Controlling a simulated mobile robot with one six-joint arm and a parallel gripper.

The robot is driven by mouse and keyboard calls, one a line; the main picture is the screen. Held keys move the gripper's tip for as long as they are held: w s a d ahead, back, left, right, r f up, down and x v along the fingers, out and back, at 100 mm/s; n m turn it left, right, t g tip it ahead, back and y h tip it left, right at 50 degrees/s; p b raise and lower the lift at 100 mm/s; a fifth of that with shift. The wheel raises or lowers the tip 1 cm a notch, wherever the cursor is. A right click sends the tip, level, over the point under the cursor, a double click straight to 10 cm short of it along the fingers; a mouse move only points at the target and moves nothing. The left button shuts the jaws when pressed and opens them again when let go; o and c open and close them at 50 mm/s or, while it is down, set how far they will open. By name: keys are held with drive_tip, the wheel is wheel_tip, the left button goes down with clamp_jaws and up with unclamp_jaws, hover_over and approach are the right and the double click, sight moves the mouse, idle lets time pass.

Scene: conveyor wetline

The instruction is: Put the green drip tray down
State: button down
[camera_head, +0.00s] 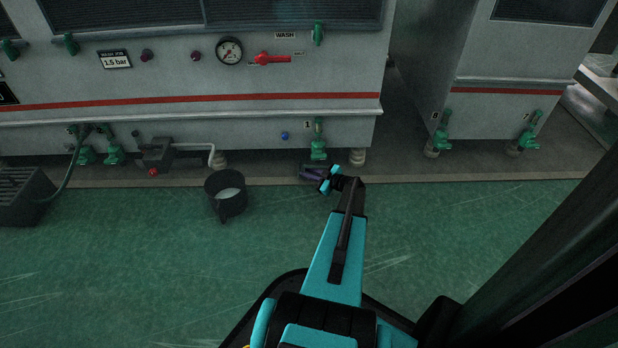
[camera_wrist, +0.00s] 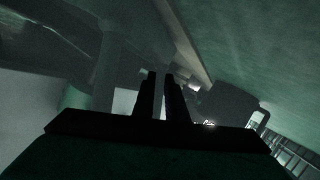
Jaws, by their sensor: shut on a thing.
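My gripper (camera_head: 312,173) is low at the machine's front edge, beside the green valve marked 1 (camera_head: 318,148). In the wrist view its two dark fingers (camera_wrist: 163,95) stand close together with a narrow gap between them. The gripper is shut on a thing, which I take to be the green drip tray. Its shape and colour are lost in the dark, and no green tray can be made out in either view.
A black bucket (camera_head: 226,197) stands on the floor left of my gripper. A dark slatted crate (camera_head: 22,200) is at far left. The grey machine (camera_head: 200,90) stands behind, with several green valves low down. The green floor (camera_head: 130,270) in front is clear.

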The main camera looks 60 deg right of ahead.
drive_tip(key=shift+f, duration=0.7)
drive_tip(key=c, duration=1.8)
unclamp_jaws()
drive_tip(key=shift+o, duration=0.2)
drive_tip(key=shift+f+b, duration=0.3)
drive_tip(key=shift+b, duration=0.75)
drive_tip(key=shift+s+r+p, duration=0.3)
drive_tip(key=shift+s+p, duration=0.05)
drive_tip(key=shift+p, duration=0.05)
drive_tip(key=p+v, duration=0.2)
drive_tip(key=v, duration=0.1)
drive_tip(key=p+v, duration=0.1)
drive_tip(key=shift+s+a+r+p, duration=0.1)
drive_tip(key=shift+s+r+p, duration=0.2)
drive_tip(key=shift+r, duration=0.1)
drive_tip(key=p+v, duration=0.2)
drive_tip(key=v, duration=0.6)
drive_tip(key=shift+s+p, duration=0.2)
drive_tip(key=shift+p, duration=0.2)
